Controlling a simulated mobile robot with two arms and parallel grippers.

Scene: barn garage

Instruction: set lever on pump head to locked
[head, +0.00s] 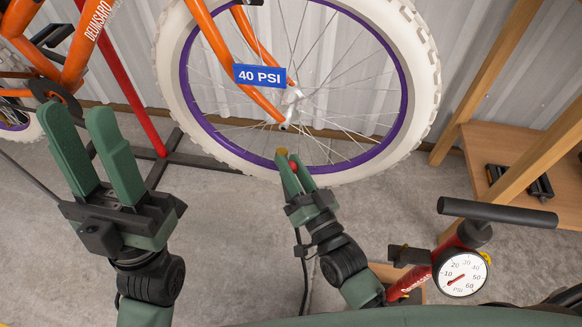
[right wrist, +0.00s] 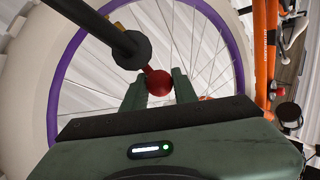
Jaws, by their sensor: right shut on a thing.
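In the right wrist view the pump head (right wrist: 130,50) is a dark round collar on a black stem at the wheel's rim. A short red lever with a red ball end (right wrist: 159,86) sticks out from it. My right gripper (right wrist: 157,82) is shut on this lever's ball end; the fingers partly hide it. In the head view my right gripper (head: 289,163) is at the bottom of the purple rim, with a bit of the red lever (head: 294,167) between its fingers. My left gripper (head: 77,112) is open and empty, raised at the left.
The orange bike's wheel (head: 424,60) has a white tyre and a blue "40 PSI" tag (head: 260,76). The red floor pump (head: 420,276) with its gauge (head: 462,274) and black handle (head: 497,213) stands at the right. A wooden shelf (head: 500,150) is behind it. A black hose (head: 304,270) hangs by my right arm.

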